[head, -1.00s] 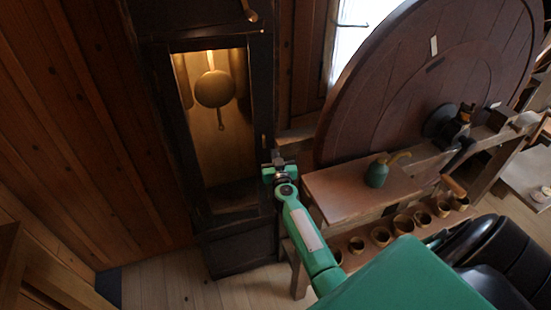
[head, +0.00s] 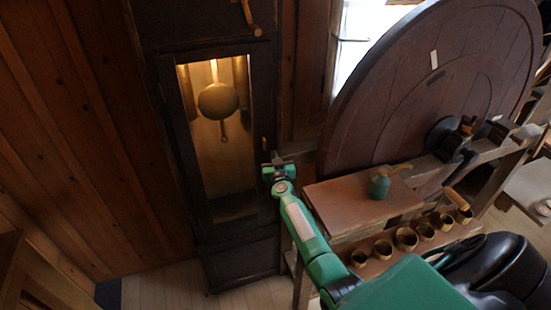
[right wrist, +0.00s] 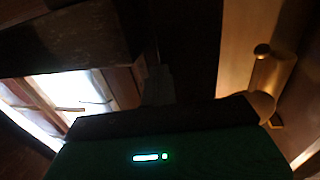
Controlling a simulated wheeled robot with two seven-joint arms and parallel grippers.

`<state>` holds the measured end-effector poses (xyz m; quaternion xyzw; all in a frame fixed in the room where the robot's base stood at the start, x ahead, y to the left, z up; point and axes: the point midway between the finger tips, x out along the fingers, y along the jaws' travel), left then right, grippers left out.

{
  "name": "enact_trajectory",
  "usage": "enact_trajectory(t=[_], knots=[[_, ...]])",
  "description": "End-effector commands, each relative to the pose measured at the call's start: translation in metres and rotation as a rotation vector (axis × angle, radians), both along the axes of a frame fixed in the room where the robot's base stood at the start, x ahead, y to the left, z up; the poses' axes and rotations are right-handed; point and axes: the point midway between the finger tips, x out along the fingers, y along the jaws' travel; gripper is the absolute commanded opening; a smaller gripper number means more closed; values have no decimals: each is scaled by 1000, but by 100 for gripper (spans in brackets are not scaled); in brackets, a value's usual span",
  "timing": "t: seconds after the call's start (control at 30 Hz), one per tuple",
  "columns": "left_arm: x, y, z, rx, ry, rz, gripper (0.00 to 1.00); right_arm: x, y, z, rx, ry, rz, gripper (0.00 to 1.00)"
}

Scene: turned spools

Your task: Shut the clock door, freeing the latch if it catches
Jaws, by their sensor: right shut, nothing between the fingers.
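The tall dark clock case (head: 239,258) stands against the wood wall in the head view. Its glazed door (head: 182,150) is a dark frame around a lit interior; I cannot tell whether it is fully shut. The brass pendulum (head: 218,101) hangs behind it. A small brass fitting (head: 264,143), perhaps the latch, sits at the frame's right edge. My right gripper (head: 276,163) is shut and empty beside that edge; contact is unclear. The right wrist view shows a dark upright (right wrist: 185,50) close up, with a brass cylinder (right wrist: 270,75) beyond it. My left gripper is not in view.
A wooden bench (head: 360,203) with a green oil can (head: 379,186) stands close to the right of my arm. Several small cups (head: 405,238) sit on a lower shelf. A large wooden wheel (head: 400,110) rises behind the bench. Bare floor (head: 150,285) shows before the clock.

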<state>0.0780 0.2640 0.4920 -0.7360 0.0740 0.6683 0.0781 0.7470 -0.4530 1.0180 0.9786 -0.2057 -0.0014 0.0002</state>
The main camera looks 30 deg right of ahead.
Motion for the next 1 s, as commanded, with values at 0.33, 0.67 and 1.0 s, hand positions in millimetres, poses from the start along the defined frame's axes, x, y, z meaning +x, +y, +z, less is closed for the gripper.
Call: enact_trajectory(t=[0.33, 0.67, 1.0], knots=[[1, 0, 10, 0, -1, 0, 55, -19, 8, 13, -1, -16, -3, 0], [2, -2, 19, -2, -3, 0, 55, -87, 37, 6, 0, -8, -2, 0], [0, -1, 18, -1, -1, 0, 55, -129, 56, 5, -2, -7, -2, 0]])
